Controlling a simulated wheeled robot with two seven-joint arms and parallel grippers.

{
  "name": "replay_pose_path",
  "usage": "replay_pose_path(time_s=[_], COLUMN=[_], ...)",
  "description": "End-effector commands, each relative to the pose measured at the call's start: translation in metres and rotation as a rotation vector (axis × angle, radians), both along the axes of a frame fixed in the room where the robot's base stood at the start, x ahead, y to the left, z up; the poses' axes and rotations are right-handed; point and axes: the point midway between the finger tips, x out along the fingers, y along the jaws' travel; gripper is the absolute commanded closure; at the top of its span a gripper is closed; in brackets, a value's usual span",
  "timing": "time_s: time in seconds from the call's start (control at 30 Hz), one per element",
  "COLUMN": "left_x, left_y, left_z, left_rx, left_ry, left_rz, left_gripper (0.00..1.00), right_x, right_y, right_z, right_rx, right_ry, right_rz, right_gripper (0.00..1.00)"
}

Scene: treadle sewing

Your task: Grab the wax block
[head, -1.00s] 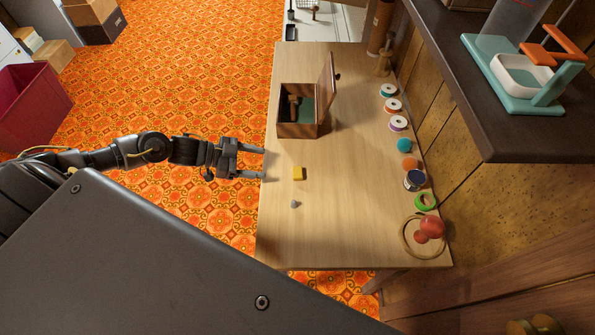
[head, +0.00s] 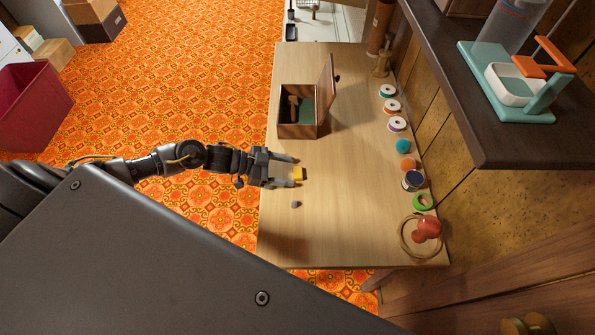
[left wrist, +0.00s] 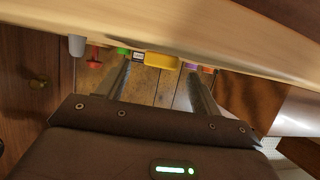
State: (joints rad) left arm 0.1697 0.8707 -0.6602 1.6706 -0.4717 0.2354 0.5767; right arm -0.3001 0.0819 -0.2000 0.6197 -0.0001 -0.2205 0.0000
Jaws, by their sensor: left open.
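The wax block is a small yellow block (head: 299,174) on the light wooden table (head: 340,225). My left gripper (head: 295,172) is open, with its two fingers reaching over the table edge toward the block from the left. In the head view the block shows at the fingertips, roughly between them. In the left wrist view the yellow block (left wrist: 161,61) lies ahead, between the two spread fingers (left wrist: 158,82). Whether a finger touches it I cannot tell. My right gripper is not in view.
A small grey piece (head: 295,204) lies just nearer than the block. An open wooden box (head: 298,131) stands farther back. Several spools and round items, including a green ring (head: 423,202), line the right side. The middle of the table is clear.

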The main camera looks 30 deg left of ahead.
Motion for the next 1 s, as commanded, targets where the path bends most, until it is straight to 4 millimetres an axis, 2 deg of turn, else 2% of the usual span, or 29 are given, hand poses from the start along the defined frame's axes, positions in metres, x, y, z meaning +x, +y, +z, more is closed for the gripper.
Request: replay_pose_path(time_s=[0.03,0.2,0.47,0.8,0.83,1.0], left_x=[0.003,0.011,0.012,0.012,0.012,0.012], left_y=[-0.008,-0.02,-0.022,-0.021,-0.021,-0.021], left_z=[0.001,-0.008,-0.01,-0.01,-0.01,-0.009], left_rx=[-0.002,0.0,0.002,0.001,0.001,0.001], left_ry=[0.0,0.0,-0.001,-0.001,-0.001,-0.001], left_rz=[0.0,0.001,0.001,0.001,0.001,0.001], left_gripper=[0.35,0.35,0.35,0.79,0.82,0.82], right_x=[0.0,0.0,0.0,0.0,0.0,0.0], right_y=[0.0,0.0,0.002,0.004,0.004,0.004], right_z=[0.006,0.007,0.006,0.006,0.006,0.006], right_rx=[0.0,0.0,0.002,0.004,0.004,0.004], right_ry=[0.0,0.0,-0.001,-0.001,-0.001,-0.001], right_rz=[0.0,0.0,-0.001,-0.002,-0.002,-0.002], right_gripper=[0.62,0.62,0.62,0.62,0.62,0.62])
